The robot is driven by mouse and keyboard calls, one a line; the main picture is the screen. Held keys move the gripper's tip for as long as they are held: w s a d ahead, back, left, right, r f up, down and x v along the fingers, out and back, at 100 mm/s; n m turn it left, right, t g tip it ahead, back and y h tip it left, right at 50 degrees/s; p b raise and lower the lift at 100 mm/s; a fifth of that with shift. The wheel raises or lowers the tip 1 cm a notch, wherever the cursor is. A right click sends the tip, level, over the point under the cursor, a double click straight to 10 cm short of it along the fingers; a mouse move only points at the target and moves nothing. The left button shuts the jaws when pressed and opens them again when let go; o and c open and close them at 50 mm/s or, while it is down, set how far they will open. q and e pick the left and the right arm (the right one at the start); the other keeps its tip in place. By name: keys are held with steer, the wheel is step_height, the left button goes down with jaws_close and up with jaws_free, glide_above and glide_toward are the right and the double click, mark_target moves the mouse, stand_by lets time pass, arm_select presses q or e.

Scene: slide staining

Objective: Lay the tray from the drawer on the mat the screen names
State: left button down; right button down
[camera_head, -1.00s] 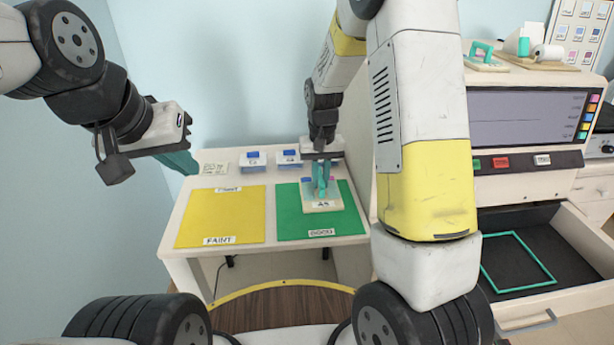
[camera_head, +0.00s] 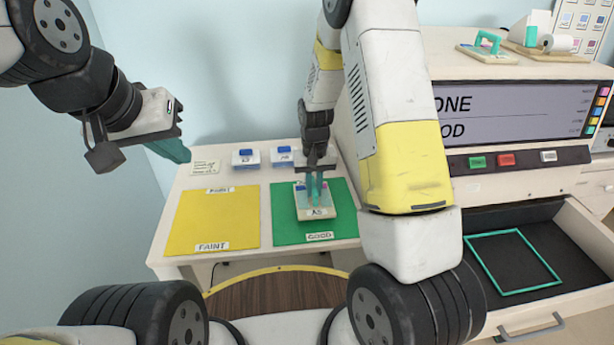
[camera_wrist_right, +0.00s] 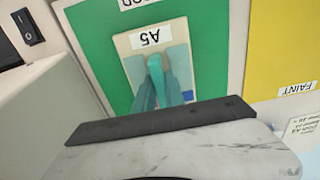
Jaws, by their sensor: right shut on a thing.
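The tray (camera_head: 302,208), a small cream board labelled A5 with a teal handle, is over the green mat (camera_head: 283,232) labelled GOOD. It looks flat on the mat, within its edges. My right gripper (camera_head: 317,185) is shut on the tray's handle from above. The right wrist view shows the tray (camera_wrist_right: 124,46) against the green, with the teal fingers (camera_wrist_right: 157,85) at its handle. My left gripper (camera_head: 170,150) hangs empty at the left, above the table; its finger gap is unclear. The screen (camera_head: 505,112) reads "ONE" and "OOD", its left part hidden by my right arm.
A yellow mat (camera_head: 215,218) labelled FAINT lies left of the green one. Two blue-topped boxes (camera_head: 245,158) and a note card (camera_head: 205,167) stand behind. The open drawer (camera_head: 480,223) at the right holds a teal outline (camera_head: 515,262). Another teal-handled item (camera_head: 487,50) sits on the machine.

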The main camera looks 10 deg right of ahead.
steer(key=shift+f, duration=0.95)
steer(key=c, duration=1.4)
jaws_free()
steer(key=shift+f, duration=0.1)
step_height(320, 180, up, 12)
steer(key=shift+f, duration=0.1)
step_height(320, 180, up, 9)
steer(key=t+y, duration=0.1)
glide_above(314, 186)
steer(key=s, duration=0.4)
steer(key=s+d+r+t, duration=0.1)
steer(key=s+r+t, duration=0.1)
steer(key=s+r, duration=0.4)
steer(key=s+d+r+t+y, duration=0.1)
steer(key=s+r+t, duration=0.2)
steer(key=s, duration=1)
step_height(314, 186, up, 3)
steer(key=shift+d+f+n, duration=0.15)
steer(key=shift+d+n, duration=0.1)
steer(key=shift+n, duration=0.05)
